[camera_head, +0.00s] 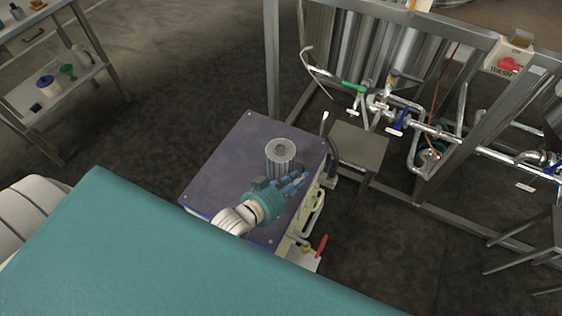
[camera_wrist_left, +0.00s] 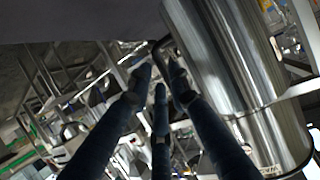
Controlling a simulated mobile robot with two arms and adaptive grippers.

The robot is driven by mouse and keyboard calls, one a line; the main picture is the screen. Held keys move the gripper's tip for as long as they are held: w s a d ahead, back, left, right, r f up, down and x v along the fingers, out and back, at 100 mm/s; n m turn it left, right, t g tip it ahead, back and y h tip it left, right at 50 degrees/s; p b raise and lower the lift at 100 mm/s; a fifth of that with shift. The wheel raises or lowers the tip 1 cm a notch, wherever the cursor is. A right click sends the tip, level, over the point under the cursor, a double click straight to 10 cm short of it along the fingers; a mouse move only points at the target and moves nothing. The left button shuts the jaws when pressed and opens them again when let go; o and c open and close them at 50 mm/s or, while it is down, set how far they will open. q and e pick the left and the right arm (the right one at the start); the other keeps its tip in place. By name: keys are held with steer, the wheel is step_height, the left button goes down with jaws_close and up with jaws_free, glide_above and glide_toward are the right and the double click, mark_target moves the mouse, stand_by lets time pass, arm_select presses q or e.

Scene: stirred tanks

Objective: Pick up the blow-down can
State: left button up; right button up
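A grey metal cylinder (camera_head: 281,157), which I take to be the blow-down can, stands upright on a dark purple-blue cart top (camera_head: 225,165). Its round top has a dark opening. My left gripper (camera_head: 296,183) has a teal body and blue fingers, and it is at the near side of the can, low by the cart top. In the left wrist view the shiny can (camera_wrist_left: 225,60) fills the right side. The fingers (camera_wrist_left: 159,75) are spread with nothing between them, beside the can. Contact cannot be told. My right gripper is not in view.
A steel frame with pipes and valves (camera_head: 400,122) stands at the right, with a small metal stand (camera_head: 358,150) beside the cart. A red handle (camera_head: 321,245) sticks out at the cart's side. A shelf table (camera_head: 60,90) is at the far left. Dark floor between is clear.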

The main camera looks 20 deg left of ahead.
arm_select(q)
steer(key=shift+x, duration=1.05)
steer(key=shift+s, duration=0.1)
steer(key=shift+c, duration=0.2)
jaws_close()
